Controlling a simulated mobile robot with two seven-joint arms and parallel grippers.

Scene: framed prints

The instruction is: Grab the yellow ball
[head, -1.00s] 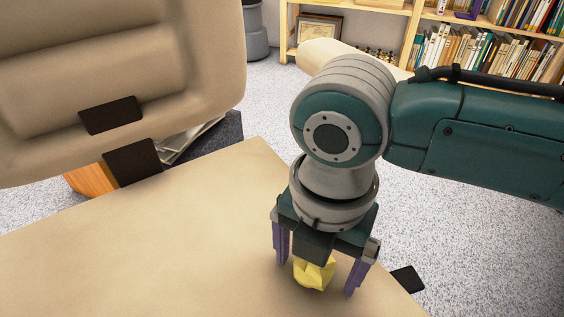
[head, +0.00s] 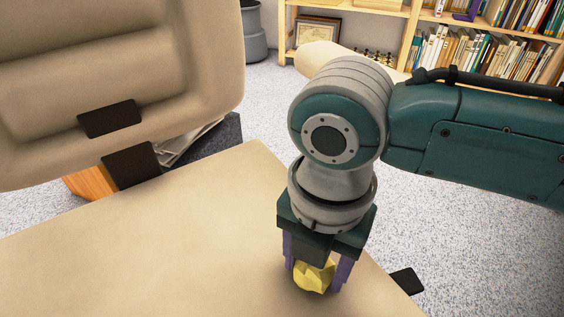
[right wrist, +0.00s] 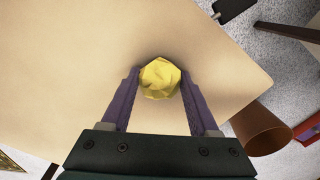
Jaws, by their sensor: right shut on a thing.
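The yellow ball (head: 313,275) is faceted, like crumpled paper, and rests on the tan seat-like surface (head: 190,250) close to its right edge. My right gripper (head: 316,272) points down over it and is shut on it, with one purple finger on each side. In the right wrist view the ball (right wrist: 160,79) sits between the tips of the right gripper (right wrist: 159,82). My left gripper is not in view.
A tan padded backrest (head: 120,70) rises at the left. A wooden bookshelf (head: 400,30) with books stands at the back right. Speckled carpet (head: 460,250) lies beyond the surface's right edge. A brown cylindrical container (right wrist: 262,130) shows in the right wrist view.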

